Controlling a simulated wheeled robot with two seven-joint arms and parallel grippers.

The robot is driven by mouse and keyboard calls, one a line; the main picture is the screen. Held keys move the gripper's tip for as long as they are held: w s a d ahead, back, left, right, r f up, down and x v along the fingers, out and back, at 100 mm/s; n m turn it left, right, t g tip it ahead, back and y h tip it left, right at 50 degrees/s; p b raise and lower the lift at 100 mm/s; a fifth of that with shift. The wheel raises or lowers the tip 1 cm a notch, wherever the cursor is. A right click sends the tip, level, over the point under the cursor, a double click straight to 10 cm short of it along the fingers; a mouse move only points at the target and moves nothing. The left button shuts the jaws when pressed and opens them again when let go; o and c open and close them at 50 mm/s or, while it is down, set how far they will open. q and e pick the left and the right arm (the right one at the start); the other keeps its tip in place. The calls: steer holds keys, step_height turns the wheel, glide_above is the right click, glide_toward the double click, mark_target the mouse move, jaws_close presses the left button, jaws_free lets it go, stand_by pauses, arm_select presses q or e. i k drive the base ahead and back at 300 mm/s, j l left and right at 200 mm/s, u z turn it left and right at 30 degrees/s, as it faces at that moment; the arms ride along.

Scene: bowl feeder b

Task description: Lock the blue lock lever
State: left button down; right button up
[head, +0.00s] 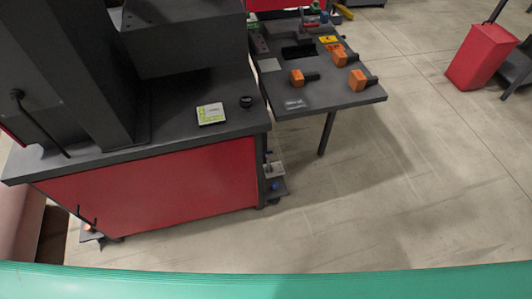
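A small blue part (275,185), which may be the blue lock lever, sits on a dark bracket low at the right corner of the red-sided machine (165,192). It is too small to tell which way it is turned. A light grey block (273,169) is just above it. Neither of my grippers is in view.
A dark side table (330,98) with several orange-and-black tools stands at the upper middle. A red bin (481,55) is at the upper right. The floor (390,205) right of the machine is clear. A green band (270,284) crosses the bottom edge.

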mark_target(266, 154)
steer(key=l+u, duration=0.15)
steer(key=u, duration=0.8)
steer(key=l+u, duration=0.25)
steer(key=l, duration=0.25)
steer(key=l+u, duration=0.25)
steer(key=l, duration=0.25)
steer(key=l+u, duration=0.25)
steer(key=l, duration=0.3)
steer(key=k+l+u, duration=0.1)
steer(key=l+u, duration=0.15)
steer(key=l, duration=0.2)
steer(key=k+l+u, duration=0.25)
steer(key=l, duration=0.25)
steer(key=k+l, duration=0.1)
steer(key=l, duration=0.25)
steer(key=k+l, duration=0.1)
steer(key=l, duration=0.3)
steer(key=k+l, duration=0.1)
steer(key=l, duration=0.25)
steer(key=k+l, duration=0.1)
steer(key=l, duration=0.25)
steer(key=k+l, duration=0.1)
steer(key=l, duration=0.25)
